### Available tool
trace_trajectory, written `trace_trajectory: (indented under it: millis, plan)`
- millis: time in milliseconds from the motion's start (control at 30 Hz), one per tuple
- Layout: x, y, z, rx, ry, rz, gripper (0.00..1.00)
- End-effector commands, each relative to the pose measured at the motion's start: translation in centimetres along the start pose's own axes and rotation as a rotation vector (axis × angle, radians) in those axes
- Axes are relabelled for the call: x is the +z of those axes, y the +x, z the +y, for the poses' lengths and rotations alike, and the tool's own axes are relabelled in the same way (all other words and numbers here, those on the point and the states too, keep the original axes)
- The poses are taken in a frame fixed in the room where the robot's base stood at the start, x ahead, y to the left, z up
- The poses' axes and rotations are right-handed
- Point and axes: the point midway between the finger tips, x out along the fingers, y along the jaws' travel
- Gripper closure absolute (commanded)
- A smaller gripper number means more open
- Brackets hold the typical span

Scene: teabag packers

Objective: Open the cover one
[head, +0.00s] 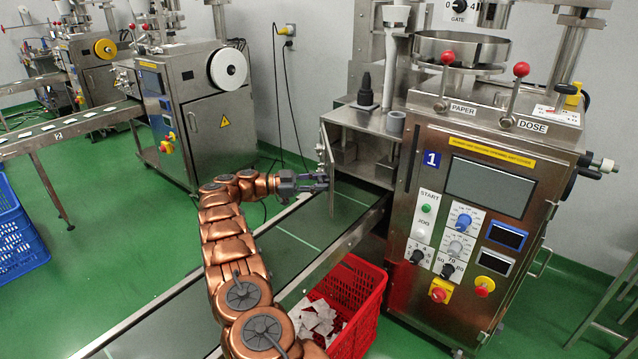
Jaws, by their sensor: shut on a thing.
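The cover of machine 1 is a thin metal door (329,198), seen nearly edge-on at the left of the machine's compartment. It stands swung out from the front, and the compartment (368,158) behind it is exposed. My gripper (322,180) is at the near left side of the door, at its handle. The fingers are shut on the handle, though the exact contact is small and partly hidden. Machine 1 (478,235) carries a blue "1" label, a screen, knobs and buttons.
A conveyor (345,205) runs below the door toward the lower left. A red crate (365,290) with white teabags stands beside it. Red-topped levers (447,62) rise from the machine top. Other packers (205,105) and a blue crate (15,235) stand left.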

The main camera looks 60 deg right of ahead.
Motion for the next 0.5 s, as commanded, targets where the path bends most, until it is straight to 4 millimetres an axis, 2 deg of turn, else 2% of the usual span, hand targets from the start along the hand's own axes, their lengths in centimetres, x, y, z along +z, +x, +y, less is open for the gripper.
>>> trace_trajectory:
  millis: [367, 400, 500]
  plan:
    - [-0.04, 0.23, 0.06, 0.006, 0.0, 0.003, 1.0]
    - [-0.04, 0.22, 0.06, 0.006, 0.0, 0.003, 0.65]
    - [-0.04, 0.13, 0.04, 0.004, 0.001, 0.002, 0.54]
